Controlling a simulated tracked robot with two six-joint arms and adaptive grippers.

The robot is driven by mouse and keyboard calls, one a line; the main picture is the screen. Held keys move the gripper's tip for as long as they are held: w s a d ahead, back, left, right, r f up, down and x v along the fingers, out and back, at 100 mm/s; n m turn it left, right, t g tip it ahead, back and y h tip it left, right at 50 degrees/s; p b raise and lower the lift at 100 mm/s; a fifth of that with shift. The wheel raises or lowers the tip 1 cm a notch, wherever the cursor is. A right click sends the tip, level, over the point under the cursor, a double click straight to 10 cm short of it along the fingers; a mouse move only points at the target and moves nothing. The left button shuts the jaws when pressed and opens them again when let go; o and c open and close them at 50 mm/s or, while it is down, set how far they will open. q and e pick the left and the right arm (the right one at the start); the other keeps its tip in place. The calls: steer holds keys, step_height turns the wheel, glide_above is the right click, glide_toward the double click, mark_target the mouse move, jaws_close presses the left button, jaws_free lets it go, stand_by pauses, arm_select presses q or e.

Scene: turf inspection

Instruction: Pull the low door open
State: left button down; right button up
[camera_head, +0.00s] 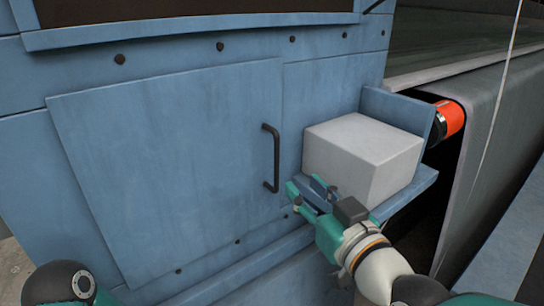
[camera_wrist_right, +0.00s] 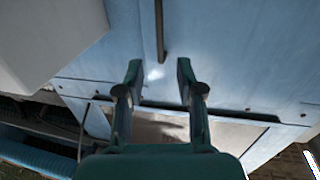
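The low door (camera_head: 175,165) is a flat blue panel in the blue machine housing, and it looks shut. Its dark upright bar handle (camera_head: 271,157) is near its right edge. My right gripper (camera_head: 305,195) is just to the right of and below the handle's lower end. In the right wrist view my right gripper (camera_wrist_right: 159,72) has its two fingers apart with nothing between them. The handle (camera_wrist_right: 159,30) lies beyond the fingertips there, in line with the gap. My left gripper is not in view.
A pale grey box (camera_head: 360,155) sits on a blue shelf (camera_head: 418,188) right of the handle, close to my right gripper. A conveyor belt (camera_head: 490,110) with an orange roller end (camera_head: 450,118) is farther right. The space in front of the door looks clear.

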mark_target(278, 159)
steer(key=p+x, duration=0.2)
steer(key=x, duration=0.9)
steer(key=shift+w+a+f, duration=0.1)
steer(key=shift+w+a, duration=0.1)
steer(key=shift+w, duration=0.15)
jaws_close()
